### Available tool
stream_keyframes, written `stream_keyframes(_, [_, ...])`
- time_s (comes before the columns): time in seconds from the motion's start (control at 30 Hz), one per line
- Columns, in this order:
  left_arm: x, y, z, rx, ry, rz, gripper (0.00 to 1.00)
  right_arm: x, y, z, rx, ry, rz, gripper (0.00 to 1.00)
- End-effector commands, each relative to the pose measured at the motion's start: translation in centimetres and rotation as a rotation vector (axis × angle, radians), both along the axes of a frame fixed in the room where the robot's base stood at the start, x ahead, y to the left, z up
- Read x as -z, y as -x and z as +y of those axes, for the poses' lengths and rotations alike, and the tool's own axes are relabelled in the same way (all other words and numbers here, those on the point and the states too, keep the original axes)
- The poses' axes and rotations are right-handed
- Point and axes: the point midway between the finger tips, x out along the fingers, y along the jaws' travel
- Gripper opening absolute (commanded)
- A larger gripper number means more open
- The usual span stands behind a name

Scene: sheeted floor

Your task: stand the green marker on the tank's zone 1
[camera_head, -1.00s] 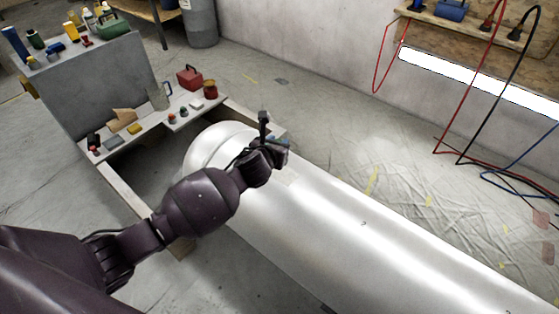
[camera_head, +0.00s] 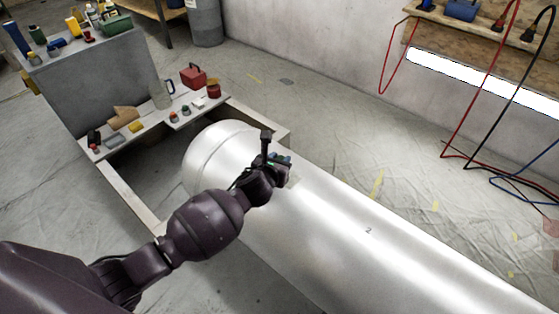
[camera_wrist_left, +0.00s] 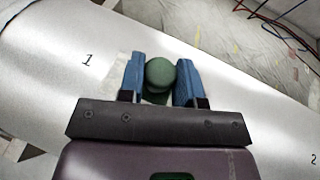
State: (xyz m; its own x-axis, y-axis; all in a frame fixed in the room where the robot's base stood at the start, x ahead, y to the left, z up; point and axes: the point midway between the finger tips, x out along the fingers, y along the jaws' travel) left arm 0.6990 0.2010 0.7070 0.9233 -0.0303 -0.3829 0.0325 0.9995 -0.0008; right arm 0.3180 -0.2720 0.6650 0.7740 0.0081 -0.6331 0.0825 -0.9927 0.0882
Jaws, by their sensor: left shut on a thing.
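The green marker (camera_wrist_left: 158,74) is between the blue fingers of my left gripper (camera_wrist_left: 160,84), which is shut on it. In the wrist view I see mostly its rounded top end; its lower end is hidden. The printed "1" of zone 1 (camera_wrist_left: 87,60) shows on the tank, left of the gripper in the wrist view. I cannot tell whether the marker touches the tank. My right gripper is not in view.
A printed "2" (camera_head: 368,230) is farther along the tank. A grey stepped bench (camera_head: 95,85) with several small items, a red box (camera_head: 193,76) and a jug (camera_head: 160,94) stands at the left. Red and dark cables (camera_head: 470,90) hang at the right. Sheeted floor lies beyond the tank.

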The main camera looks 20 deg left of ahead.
Motion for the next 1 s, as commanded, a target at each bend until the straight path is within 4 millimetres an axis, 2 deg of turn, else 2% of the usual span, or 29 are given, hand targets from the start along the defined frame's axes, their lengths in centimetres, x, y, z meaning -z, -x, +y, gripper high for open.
stream_keyframes(0.07, [0.3,0.0,0.0,0.000,-0.001,0.001,0.07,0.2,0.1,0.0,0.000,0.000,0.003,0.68])
stream_keyframes(0.1, [0.3,0.0,0.0,0.000,0.000,0.001,0.36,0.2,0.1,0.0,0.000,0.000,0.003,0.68])
stream_keyframes(0.23, [0.2,0.0,0.0,0.000,0.000,0.001,0.56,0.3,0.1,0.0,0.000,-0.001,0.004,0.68])
stream_keyframes(0.6, [-0.3,0.0,0.0,0.000,0.000,-0.001,0.57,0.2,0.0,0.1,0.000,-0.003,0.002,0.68])
stream_keyframes(0.77, [-1.4,1.8,0.1,0.001,-0.002,-0.005,0.57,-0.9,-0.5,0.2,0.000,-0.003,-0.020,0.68])
stream_keyframes(1.0, [-3.3,6.2,0.3,0.000,-0.001,-0.007,0.57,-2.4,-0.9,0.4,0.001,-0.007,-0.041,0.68])
